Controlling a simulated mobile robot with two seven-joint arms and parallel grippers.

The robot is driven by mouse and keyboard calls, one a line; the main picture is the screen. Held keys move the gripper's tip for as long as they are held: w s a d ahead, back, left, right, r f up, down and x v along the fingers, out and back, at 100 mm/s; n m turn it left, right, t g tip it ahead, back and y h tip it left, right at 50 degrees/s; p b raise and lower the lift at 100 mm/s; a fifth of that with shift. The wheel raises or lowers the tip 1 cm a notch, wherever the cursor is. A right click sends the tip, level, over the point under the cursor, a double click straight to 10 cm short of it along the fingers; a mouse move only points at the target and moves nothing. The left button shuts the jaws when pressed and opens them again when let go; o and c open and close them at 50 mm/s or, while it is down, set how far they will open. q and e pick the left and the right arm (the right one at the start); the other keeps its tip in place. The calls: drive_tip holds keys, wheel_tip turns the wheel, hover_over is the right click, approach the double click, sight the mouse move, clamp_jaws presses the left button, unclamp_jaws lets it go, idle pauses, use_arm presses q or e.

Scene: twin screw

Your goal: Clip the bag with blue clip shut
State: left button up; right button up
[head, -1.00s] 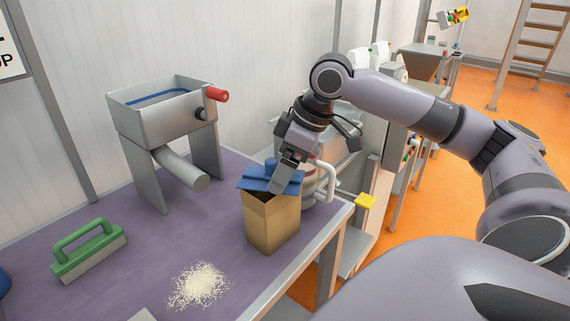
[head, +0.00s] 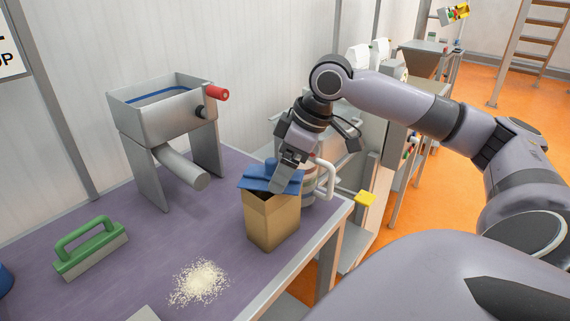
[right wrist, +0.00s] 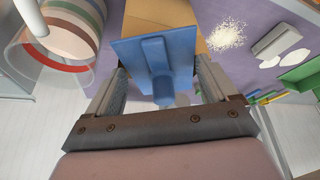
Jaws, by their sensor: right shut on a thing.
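The brown paper bag (head: 272,222) stands upright near the table's front right edge, and its top looks open in the head view. My right gripper (head: 282,178) is shut on the blue clip (head: 258,184), directly over the bag's top. In the right wrist view the blue clip (right wrist: 152,58), a flat plate with a ridge and a round knob, sits between the two fingers, with the bag (right wrist: 165,15) just beyond it. The clip overlaps the bag's top edge; I cannot tell whether they touch. My left gripper is not in view.
A metal hopper (head: 165,125) with a red knob stands at the back left. A green-handled brush (head: 90,248) and a pile of white grains (head: 200,281) lie on the purple table (head: 150,240). A round container with a white handle (head: 326,180) is close behind the bag.

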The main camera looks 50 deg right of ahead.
drive_tip(key=shift+p, duration=0.45)
idle(0.4)
idle(0.3)
drive_tip(key=o, duration=0.8)
drive_tip(key=shift+r+p, duration=0.55)
drive_tip(key=shift+p, duration=0.1)
wheel_tip(320, 180, up, 4)
drive_tip(key=p, duration=0.5)
drive_tip(key=shift+r, duration=0.95)
